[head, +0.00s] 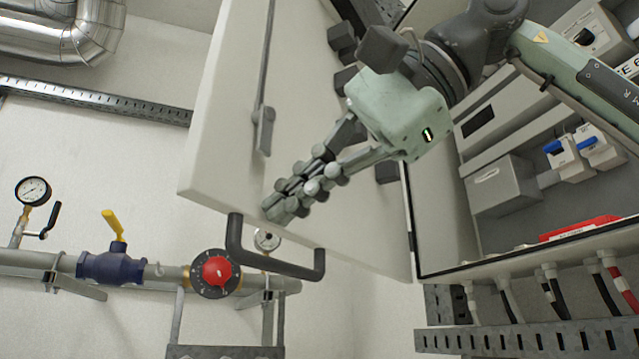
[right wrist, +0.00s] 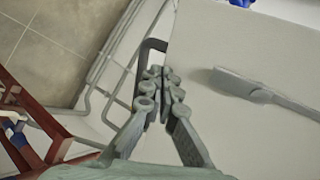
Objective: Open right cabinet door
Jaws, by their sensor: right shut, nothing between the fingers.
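A pale cabinet door (head: 225,130) stands swung open in the head view, its inner face toward me, to the left of the open cabinet. A grey latch rod (head: 264,125) runs along that face; it also shows in the right wrist view (right wrist: 245,86). A dark bar handle (head: 275,262) shows past the door's lower edge, and beyond the edge in the right wrist view (right wrist: 146,52). My right gripper (head: 284,205) is shut and empty, its fingertips at the inner face near the lower edge. I cannot tell whether they touch it. My left gripper is not in view.
The cabinet interior (head: 502,184) holds a grey box, breakers with blue levers (head: 568,145) and a red part (head: 580,227). Cables hang below it. A pipe with a blue valve (head: 110,267), a red knob (head: 216,271) and a gauge (head: 33,190) runs along the wall at lower left.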

